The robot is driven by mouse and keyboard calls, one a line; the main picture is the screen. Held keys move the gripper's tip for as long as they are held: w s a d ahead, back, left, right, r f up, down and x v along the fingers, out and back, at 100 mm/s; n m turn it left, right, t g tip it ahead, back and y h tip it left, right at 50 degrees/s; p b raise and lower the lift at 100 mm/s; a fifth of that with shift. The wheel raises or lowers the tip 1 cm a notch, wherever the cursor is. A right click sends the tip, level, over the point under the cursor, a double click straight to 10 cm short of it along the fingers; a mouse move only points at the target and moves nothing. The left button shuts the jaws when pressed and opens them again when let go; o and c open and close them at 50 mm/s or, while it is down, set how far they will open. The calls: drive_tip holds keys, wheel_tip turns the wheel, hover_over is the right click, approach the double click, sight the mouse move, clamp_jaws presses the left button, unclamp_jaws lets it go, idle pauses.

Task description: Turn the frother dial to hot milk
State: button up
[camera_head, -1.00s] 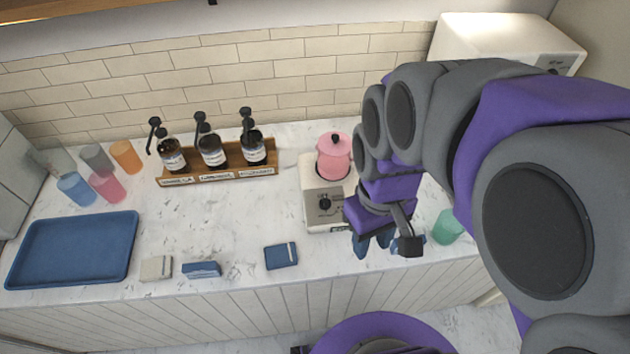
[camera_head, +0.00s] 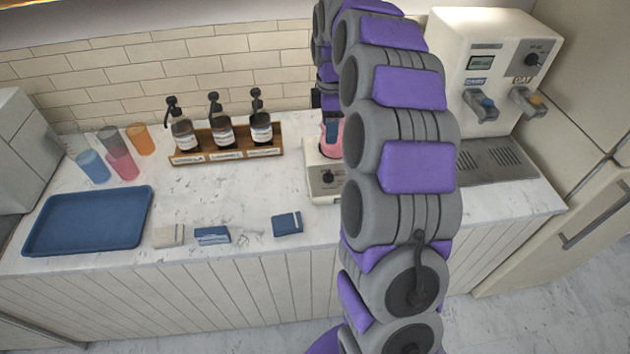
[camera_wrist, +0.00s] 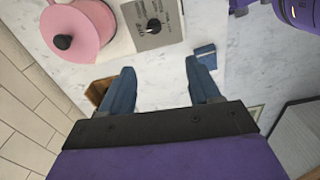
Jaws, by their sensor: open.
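The frother is a whitish box (camera_head: 318,186) on the counter, with a black dial (camera_head: 327,176) on its front panel. A pink pitcher with a black lid knob sits on it; my arm hides most of the pitcher in the head view. In the wrist view the pink pitcher (camera_wrist: 80,32) is at top left, and the dial (camera_wrist: 153,26) is at top centre on the grey panel (camera_wrist: 150,12). My gripper (camera_wrist: 163,82) is open and empty, with its two blue fingers apart from the dial. The dial's printed labels are too small to read.
A wooden rack (camera_head: 229,146) with several pump bottles stands left of the frother. A blue tray (camera_head: 88,222), cups and small boxes lie further left. A white dispenser (camera_head: 492,75) with two taps stands at right. Bare counter lies in front of the rack.

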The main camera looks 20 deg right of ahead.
sight(328, 173)
drive_tip(key=shift+n, duration=0.4)
drive_tip(key=f+b, duration=0.1)
drive_tip(key=f, duration=0.4)
drive_tip(key=f+b, duration=0.1)
drive_tip(key=f, duration=0.5)
drive_tip(key=w+f+b, duration=0.1)
drive_tip(key=f, duration=0.5)
drive_tip(key=shift+d+b, duration=0.35)
drive_tip(key=shift+d+f, duration=0.2)
drive_tip(key=shift+f, duration=0.45)
drive_tip(key=shift+a, duration=0.1)
drive_tip(key=shift+a, duration=0.15)
drive_tip(key=shift+c, duration=0.2)
drive_tip(key=c, duration=1)
